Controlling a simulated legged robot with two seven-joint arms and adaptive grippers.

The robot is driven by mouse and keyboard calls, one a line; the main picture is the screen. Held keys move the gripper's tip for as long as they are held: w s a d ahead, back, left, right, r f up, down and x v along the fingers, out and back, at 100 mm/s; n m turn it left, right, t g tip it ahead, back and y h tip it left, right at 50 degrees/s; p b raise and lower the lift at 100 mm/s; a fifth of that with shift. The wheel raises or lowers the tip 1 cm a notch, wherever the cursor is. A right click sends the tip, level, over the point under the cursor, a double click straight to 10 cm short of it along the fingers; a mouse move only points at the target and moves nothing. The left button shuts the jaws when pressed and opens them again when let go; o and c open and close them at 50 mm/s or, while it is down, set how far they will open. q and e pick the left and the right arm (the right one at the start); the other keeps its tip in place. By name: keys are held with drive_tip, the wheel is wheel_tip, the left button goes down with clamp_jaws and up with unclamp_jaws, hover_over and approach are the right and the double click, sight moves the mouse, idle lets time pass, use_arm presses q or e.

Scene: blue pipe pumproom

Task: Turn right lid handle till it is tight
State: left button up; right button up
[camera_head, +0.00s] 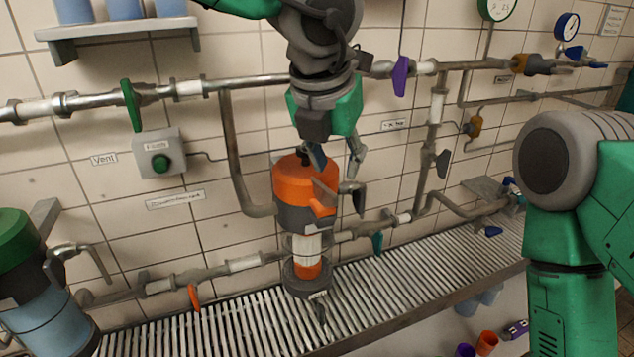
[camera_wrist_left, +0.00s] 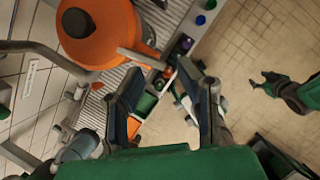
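The orange lid (camera_head: 300,178) tops an upright vessel in the middle of the head view. In the left wrist view the lid (camera_wrist_left: 92,38) fills the upper left. A pale rod handle (camera_wrist_left: 140,58) sticks out from its side; its end lies near the opening between my left fingertips. In the head view the handle (camera_head: 323,190) shows at the lid's front right. My left gripper (camera_head: 337,160) hangs over the lid's right side, fingers down. In the wrist view its fingers (camera_wrist_left: 162,72) are spread with nothing clamped. Contact with the handle cannot be told.
Pipes with coloured levers run along the tiled wall behind the vessel. A slatted grate (camera_head: 400,270) lies below. A green-lidded vessel (camera_head: 18,235) stands at the far left. A grey control box (camera_head: 160,155) and a shelf (camera_head: 120,32) are on the wall.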

use_arm(q)
drive_tip(key=s+d+r+p, duration=0.2)
drive_tip(key=d+r+p, duration=0.1)
drive_tip(key=r+p, duration=0.3)
drive_tip(key=shift+d+r, duration=0.2)
drive_tip(key=shift+r, duration=0.75)
drive_tip(key=shift+a, duration=0.2)
drive_tip(key=v, duration=1.1)
drive_tip(key=shift+r, duration=0.4)
drive_tip(key=shift+s, duration=0.15)
